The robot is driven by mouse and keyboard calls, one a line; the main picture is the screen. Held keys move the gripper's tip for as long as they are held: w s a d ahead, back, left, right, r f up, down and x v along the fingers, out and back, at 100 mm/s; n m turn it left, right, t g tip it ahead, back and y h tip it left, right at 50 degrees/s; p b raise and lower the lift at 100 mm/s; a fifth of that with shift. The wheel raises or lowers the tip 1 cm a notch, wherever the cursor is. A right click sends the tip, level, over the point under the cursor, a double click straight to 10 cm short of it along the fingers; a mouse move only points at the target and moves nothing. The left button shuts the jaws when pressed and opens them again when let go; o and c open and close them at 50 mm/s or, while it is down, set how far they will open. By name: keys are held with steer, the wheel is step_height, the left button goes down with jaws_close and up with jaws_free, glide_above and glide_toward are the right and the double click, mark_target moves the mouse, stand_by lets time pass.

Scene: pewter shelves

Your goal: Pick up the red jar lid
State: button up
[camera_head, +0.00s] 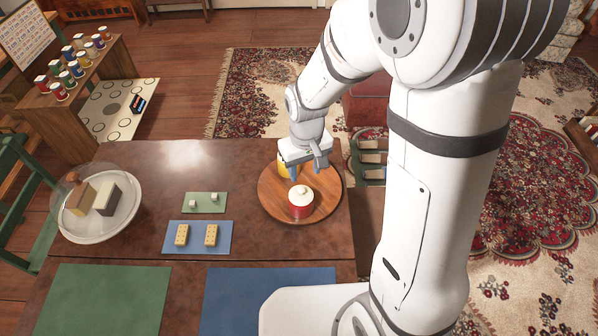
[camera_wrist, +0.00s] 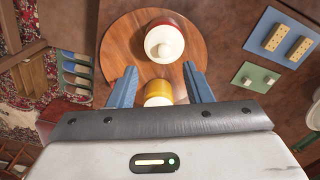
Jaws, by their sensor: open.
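A red jar (camera_head: 300,208) with a cream knobbed lid (camera_head: 301,194) stands on a round wooden tray (camera_head: 324,205). In the wrist view the red jar (camera_wrist: 178,34) and its pale lid (camera_wrist: 163,44) are beyond my fingertips. A yellow jar (camera_head: 284,167) stands behind it on the tray, partly hidden by my gripper (camera_head: 306,169). In the wrist view my gripper (camera_wrist: 160,84) is open, with the yellow jar (camera_wrist: 158,88) showing between its blue fingers. I cannot tell how high the fingers are above it.
Left on the table are a blue mat (camera_head: 196,245) and a green mat (camera_head: 216,209) with small blocks, and a clear-domed dish (camera_head: 128,221). Green (camera_head: 105,300) and blue (camera_head: 250,290) mats lie in front. A slotted holder (camera_head: 355,160) stands right of the tray.

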mark_target(302, 189)
steer(key=shift+a+f, duration=0.2)
steer(key=shift+f, duration=0.2)
steer(key=shift+a+f+p, duration=0.15)
steer(key=shift+f+p, duration=0.35)
steer(key=shift+f, duration=3.3)
steer(key=shift+c, duration=0.4)
jaws_close()
